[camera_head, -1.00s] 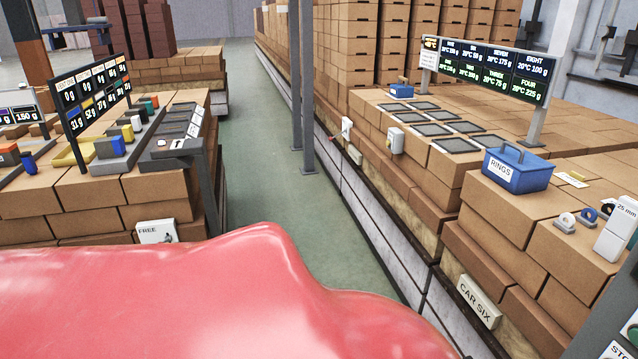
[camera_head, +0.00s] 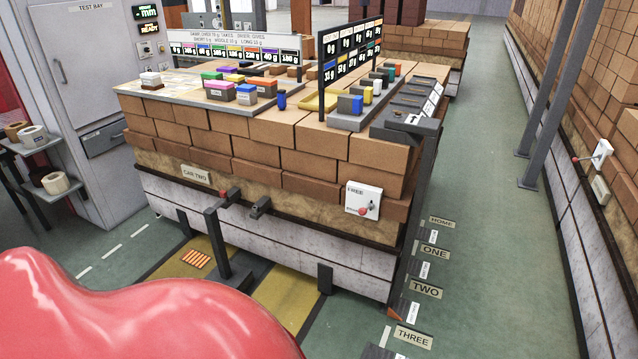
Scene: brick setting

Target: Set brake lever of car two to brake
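Car two is a brick-loaded car with a "CAR TWO" label (camera_head: 196,173) on its near side. A white brake plate (camera_head: 364,188) reading "FREE" is fixed toward the right end of that side. Its brake lever (camera_head: 363,210) has a red knob hanging low on the plate, at its lower edge. Neither of my grippers is in view.
A dark post (camera_head: 216,240) with a red knob stands before the car's near side. Floor labels such as "TWO" (camera_head: 426,290) run along its right. Green aisle (camera_head: 490,200) lies clear up to another brick row. A shelf with rolls (camera_head: 45,165) stands left.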

